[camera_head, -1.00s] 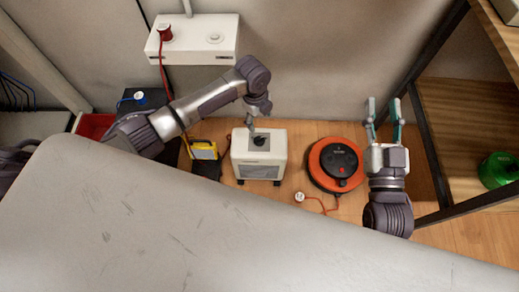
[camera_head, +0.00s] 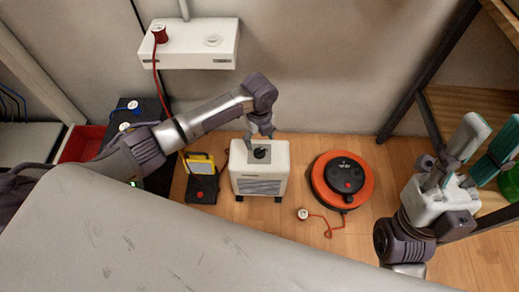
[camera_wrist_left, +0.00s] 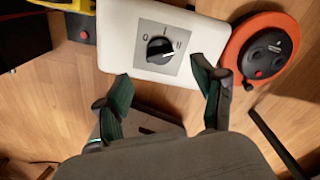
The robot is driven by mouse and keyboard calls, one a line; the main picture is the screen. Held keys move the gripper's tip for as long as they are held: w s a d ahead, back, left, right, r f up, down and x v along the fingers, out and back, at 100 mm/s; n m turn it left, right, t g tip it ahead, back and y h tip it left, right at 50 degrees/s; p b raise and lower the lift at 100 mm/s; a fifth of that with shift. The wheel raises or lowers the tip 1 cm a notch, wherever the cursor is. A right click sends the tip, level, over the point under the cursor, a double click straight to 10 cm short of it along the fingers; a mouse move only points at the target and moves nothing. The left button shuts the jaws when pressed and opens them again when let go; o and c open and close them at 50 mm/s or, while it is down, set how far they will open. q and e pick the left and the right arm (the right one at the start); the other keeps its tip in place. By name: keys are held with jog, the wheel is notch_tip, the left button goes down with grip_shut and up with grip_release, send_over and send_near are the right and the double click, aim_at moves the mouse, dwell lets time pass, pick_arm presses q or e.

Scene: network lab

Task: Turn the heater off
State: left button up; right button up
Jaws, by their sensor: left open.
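The heater (camera_head: 258,183) is a small white box on the wooden floor. A black knob (camera_head: 261,153) sits on a grey plate on its top. In the left wrist view the knob (camera_wrist_left: 160,50) is on a dial marked 0, I and II on the heater's top (camera_wrist_left: 115,30). I cannot tell its exact setting. My left gripper (camera_head: 262,133) hangs over the heater. In the wrist view its fingers (camera_wrist_left: 163,86) are apart, with the knob ahead between their lines and nothing held. My right gripper (camera_head: 487,140) is open and empty at the right.
An orange and black cable reel (camera_head: 342,181) stands right of the heater, with its plug (camera_head: 303,214) on the floor. A yellow and black device (camera_head: 201,178) stands left. A white socket box (camera_head: 190,50) is on the wall. A grey tabletop (camera_head: 150,245) fills the foreground.

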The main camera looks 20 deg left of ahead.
aim_at(259, 150)
pick_arm(q)
notch_tip(259, 150, down, 6)
jog(key=b, duration=0.2)
jog(key=shift+b, duration=0.3)
jog(key=shift+c, duration=0.2)
jog(key=c, duration=1.1)
